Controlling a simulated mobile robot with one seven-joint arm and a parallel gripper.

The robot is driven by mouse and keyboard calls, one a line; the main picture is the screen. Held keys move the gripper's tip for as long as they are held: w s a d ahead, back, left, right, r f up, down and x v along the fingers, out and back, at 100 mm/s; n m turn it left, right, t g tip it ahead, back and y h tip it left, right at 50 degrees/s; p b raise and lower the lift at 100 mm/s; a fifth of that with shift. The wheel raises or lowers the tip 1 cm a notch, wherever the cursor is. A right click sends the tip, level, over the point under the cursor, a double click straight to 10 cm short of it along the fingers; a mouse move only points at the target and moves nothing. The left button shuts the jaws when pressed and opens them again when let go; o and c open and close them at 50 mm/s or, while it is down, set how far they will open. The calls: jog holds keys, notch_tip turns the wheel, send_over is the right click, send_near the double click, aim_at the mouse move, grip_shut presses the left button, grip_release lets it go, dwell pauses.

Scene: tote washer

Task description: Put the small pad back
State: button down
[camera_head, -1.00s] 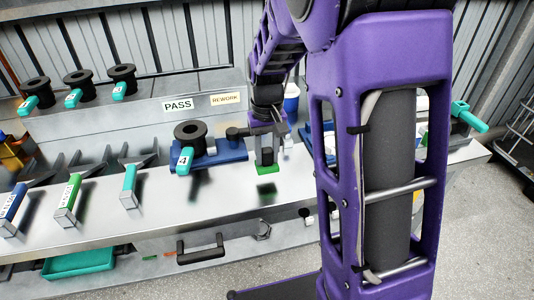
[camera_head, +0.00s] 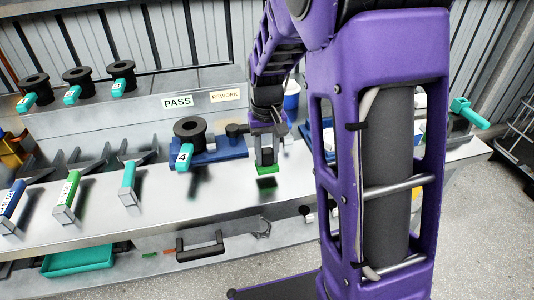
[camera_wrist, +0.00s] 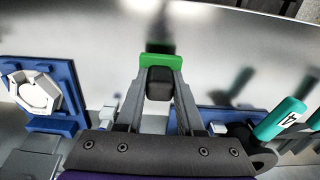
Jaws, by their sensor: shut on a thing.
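The small pad is a green plate (camera_head: 265,169) with a dark block on top. My gripper (camera_head: 266,150) is shut on the dark block, and the green plate faces down. A dark reflection sits below it on the shiny bench, with a small gap, so the pad appears to be held just above the surface. In the wrist view the green plate (camera_wrist: 161,62) shows past the fingertips, with the dark block between the fingers (camera_wrist: 160,85).
A blue fixture (camera_head: 235,147) with a black spool and teal tag 4 (camera_head: 184,157) stands just left of my gripper. Another blue fixture (camera_wrist: 68,75) holds a pale hexagonal part. Labelled handles (camera_head: 66,195) line the bench's left. Bare metal lies in front of the pad.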

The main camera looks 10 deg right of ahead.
jog(key=shift+f+b, duration=0.3)
jog(key=shift+f, duration=0.3)
jog(key=shift+f+b, duration=0.35)
jog(key=shift+f, duration=0.3)
jog(key=shift+f, duration=0.15)
dwell(0.4)
grip_release()
dwell(0.4)
dwell(0.3)
jog(key=shift+r+p, duration=3.4)
jog(key=shift+r, duration=1.15)
